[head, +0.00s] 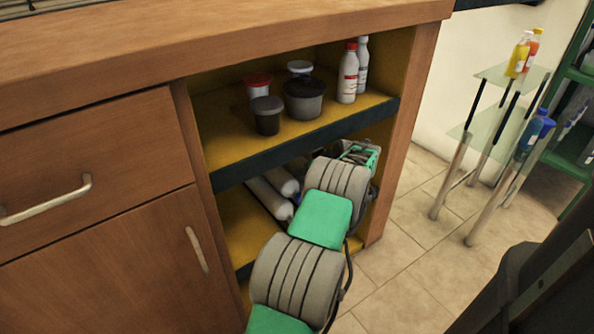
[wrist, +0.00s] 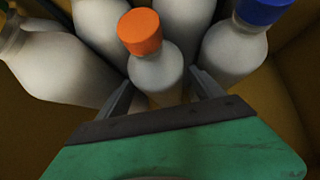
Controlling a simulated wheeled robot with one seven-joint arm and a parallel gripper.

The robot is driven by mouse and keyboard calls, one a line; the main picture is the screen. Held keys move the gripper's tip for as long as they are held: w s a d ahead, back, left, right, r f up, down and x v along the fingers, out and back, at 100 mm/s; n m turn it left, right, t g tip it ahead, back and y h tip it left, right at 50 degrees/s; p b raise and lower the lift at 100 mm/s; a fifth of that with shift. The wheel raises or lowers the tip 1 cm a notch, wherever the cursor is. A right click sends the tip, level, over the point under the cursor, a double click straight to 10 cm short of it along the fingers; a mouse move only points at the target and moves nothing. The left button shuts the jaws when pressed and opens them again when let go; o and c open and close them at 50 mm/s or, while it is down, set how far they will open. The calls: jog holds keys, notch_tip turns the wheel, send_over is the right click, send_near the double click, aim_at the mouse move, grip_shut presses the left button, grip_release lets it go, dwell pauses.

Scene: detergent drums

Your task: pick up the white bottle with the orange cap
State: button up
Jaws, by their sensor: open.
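The white bottle with the orange cap (wrist: 154,76) stands in the middle of the wrist view, its cap toward the camera. My gripper (wrist: 158,88) is open, with one finger on each side of this bottle's body; I cannot tell whether they touch it. The green gripper body covers the lower part of the wrist view and hides the bottle's lower end. In the head view my arm reaches into the lower shelf of the cabinet, and my gripper (head: 352,153) shows only in part there. The orange cap is hidden in that view.
A white bottle with a blue cap (wrist: 234,47) stands close on the right. Other white bottles (wrist: 62,68) crowd the left and back. The upper shelf (head: 225,150) above my arm holds tubs and bottles. A glass side table (head: 490,130) stands at right.

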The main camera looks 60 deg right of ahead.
aim_at(296, 163)
jog(key=w, duration=0.1)
jog(key=w+d+f+b, duration=0.1)
jog(key=shift+w+d, duration=0.15)
jog(key=shift+w, duration=0.2)
jog(key=shift+r, duration=0.1)
grip_shut()
jog(key=shift+r, duration=0.2)
dwell(0.4)
